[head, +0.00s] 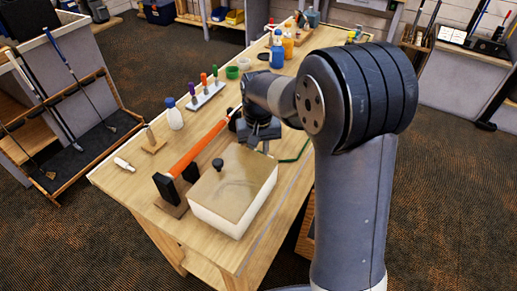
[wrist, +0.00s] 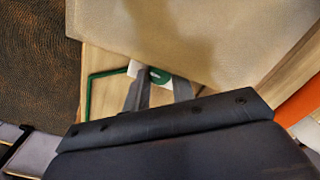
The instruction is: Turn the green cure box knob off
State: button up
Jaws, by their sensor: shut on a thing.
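The cure box has a tan lid (head: 235,178) and white sides (head: 222,218), and stands on the workbench. Its lid also fills the top of the wrist view (wrist: 200,30). The green knob (wrist: 158,75) shows against a small white part, between my fingertips. My gripper (wrist: 159,84) is shut on the green knob, beside the edge of the box. In the head view my gripper (head: 262,143) is at the far right side of the box, and the knob is hidden there. The knob's exact angle cannot be told.
A club with an orange grip (head: 200,145) lies along the box's left, in a black stand (head: 166,188). A green cord (wrist: 90,95) runs on the bench. A white bottle (head: 174,118) and several coloured pots and bottles stand farther back. The bench front left is mostly clear.

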jog(key=o, duration=1)
